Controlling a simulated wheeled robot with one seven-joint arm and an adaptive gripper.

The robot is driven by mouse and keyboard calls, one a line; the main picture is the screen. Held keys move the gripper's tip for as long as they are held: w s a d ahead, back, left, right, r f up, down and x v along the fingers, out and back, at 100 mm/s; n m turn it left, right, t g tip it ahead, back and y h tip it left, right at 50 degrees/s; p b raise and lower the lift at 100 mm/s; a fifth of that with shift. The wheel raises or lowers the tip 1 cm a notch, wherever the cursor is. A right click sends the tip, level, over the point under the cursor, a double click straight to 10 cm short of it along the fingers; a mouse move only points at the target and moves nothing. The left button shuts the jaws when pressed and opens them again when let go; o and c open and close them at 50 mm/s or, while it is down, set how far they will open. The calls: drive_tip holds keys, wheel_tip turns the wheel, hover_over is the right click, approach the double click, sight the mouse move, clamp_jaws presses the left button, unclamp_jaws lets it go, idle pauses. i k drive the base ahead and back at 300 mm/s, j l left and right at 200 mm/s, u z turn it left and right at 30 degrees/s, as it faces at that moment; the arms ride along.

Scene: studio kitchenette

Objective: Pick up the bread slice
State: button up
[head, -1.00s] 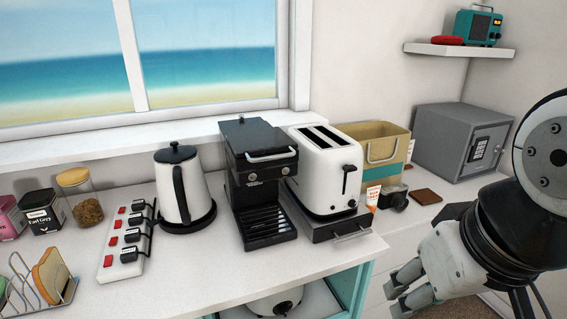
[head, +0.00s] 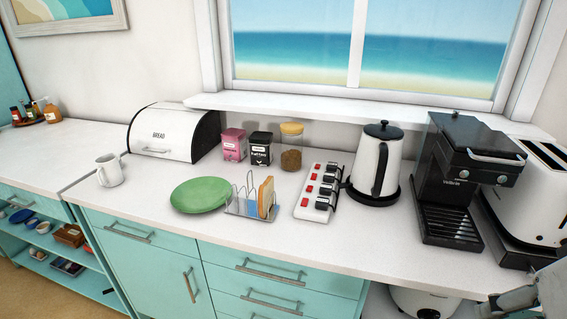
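The bread slice (head: 266,196) stands upright in the right end of a wire toast rack (head: 238,209) on the white counter, seen in the head view. A green plate (head: 200,195) is just left of the rack. My gripper (head: 490,306) shows only in part at the bottom right corner, in front of the counter's lower edge. It is well to the right of the bread and apart from it. The frame edge cuts my gripper off, so I cannot tell how far its fingers are apart.
A power strip (head: 318,192) lies right of the rack, then a kettle (head: 376,165), a coffee machine (head: 452,190) and a toaster (head: 532,195). Tins and a jar (head: 291,150) stand behind the rack.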

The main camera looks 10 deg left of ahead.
sight(265, 190)
drive_tip(key=u, duration=0.8)
drive_tip(key=i+l+z, duration=0.1)
drive_tip(key=i, duration=0.35)
drive_tip(key=i+l, duration=0.15)
drive_tip(key=i, duration=0.3)
drive_tip(key=l+z, duration=0.05)
